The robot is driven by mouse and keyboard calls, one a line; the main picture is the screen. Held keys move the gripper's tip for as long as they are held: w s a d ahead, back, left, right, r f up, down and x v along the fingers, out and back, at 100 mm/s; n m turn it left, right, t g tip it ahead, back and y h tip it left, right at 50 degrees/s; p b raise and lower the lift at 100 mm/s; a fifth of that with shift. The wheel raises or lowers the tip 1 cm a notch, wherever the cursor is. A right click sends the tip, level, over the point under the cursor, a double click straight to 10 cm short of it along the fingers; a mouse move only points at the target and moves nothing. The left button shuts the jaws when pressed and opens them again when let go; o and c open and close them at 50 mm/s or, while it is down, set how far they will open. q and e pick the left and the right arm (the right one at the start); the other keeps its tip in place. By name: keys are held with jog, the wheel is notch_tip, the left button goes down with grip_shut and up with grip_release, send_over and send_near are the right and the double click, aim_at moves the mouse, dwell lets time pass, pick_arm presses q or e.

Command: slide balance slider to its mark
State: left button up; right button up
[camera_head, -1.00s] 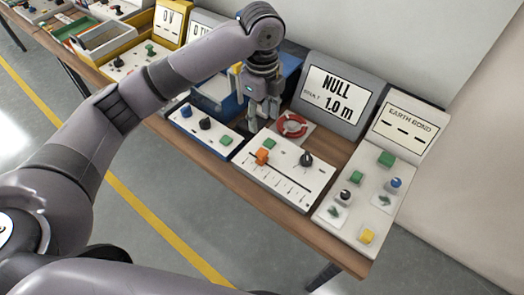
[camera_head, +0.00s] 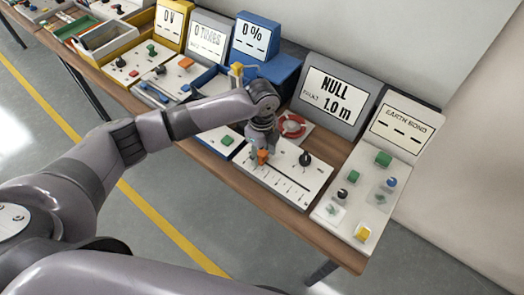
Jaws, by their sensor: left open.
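The balance slider is an orange knob (camera_head: 263,156) at the left end of a slot in a white panel (camera_head: 268,189). Short tick marks run along the slot; which one is the slider's mark is too small to tell. My left gripper (camera_head: 257,160) points down at the orange knob, with its fingers open about it. Whether the fingers touch the knob cannot be told. My right gripper is not in view.
A black knob (camera_head: 305,159) stands on the same panel. Behind it are a red round part (camera_head: 292,126) and a grey display reading NULL (camera_head: 335,94). The earth bond panel (camera_head: 361,203) is at the right. Other panels line the bench to the left.

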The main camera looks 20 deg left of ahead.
pick_arm(q)
grip_shut()
dwell(0.6)
